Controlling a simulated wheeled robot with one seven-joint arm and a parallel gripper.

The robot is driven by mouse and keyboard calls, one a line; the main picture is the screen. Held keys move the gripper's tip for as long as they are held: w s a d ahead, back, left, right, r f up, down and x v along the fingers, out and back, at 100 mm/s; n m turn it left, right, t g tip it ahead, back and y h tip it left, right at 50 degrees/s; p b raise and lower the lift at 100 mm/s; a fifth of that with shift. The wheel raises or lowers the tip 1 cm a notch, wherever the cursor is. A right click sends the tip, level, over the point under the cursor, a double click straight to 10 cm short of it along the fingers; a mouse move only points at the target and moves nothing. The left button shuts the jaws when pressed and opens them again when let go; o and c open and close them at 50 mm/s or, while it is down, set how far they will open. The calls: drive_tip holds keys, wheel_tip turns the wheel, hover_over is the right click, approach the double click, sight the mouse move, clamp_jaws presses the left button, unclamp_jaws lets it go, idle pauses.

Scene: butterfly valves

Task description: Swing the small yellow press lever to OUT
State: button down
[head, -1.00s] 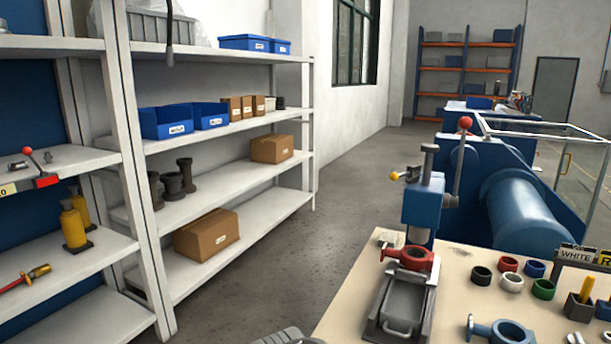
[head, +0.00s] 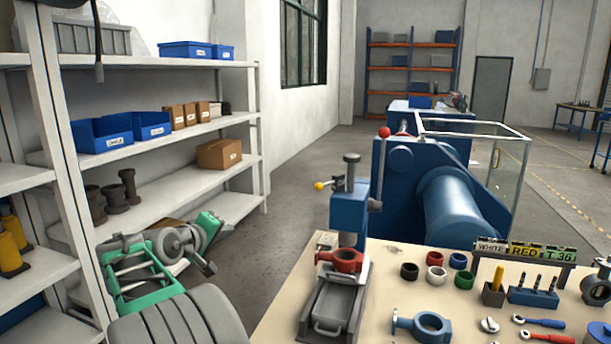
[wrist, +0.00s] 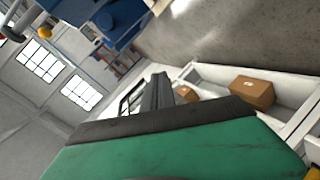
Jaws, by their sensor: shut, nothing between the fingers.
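The small yellow press lever (head: 320,186) shows as a yellow knob on a short rod. It sticks out to the left near the top of the blue press (head: 348,208) at the bench's back left corner. In the wrist view a yellow knob (wrist: 44,32) shows at the upper left, near blue press parts (wrist: 112,14). My gripper (head: 207,267) is at the lower left, in front of the shelves, well left of the lever and lower in the picture. Its dark fingers (wrist: 157,92) are shut and empty, apart from the lever.
The bench (head: 290,318) holds a red ring fitting (head: 345,260) over a grey tray, several coloured rings and a blue valve body (head: 424,323). White shelves (head: 240,142) with boxes stand left, close to my arm. Open floor lies between shelves and bench.

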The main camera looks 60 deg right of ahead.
drive_tip(key=s+d+r+g+h+p, duration=0.1)
drive_tip(key=s+d+r+g+h, duration=0.1)
drive_tip(key=s+d, duration=0.5)
drive_tip(key=s+d+r+m+g+h, duration=0.1)
drive_tip(key=s+d+r+g, duration=0.4)
drive_tip(key=d, duration=0.6)
drive_tip(key=s+r+h, duration=0.1)
drive_tip(key=s+r, duration=0.1)
drive_tip(key=s, duration=0.1)
drive_tip(key=shift+r+p, duration=0.2)
drive_tip(key=shift+p, duration=0.2)
drive_tip(key=shift+s+d+h, duration=0.1)
drive_tip(key=shift+h, duration=0.2)
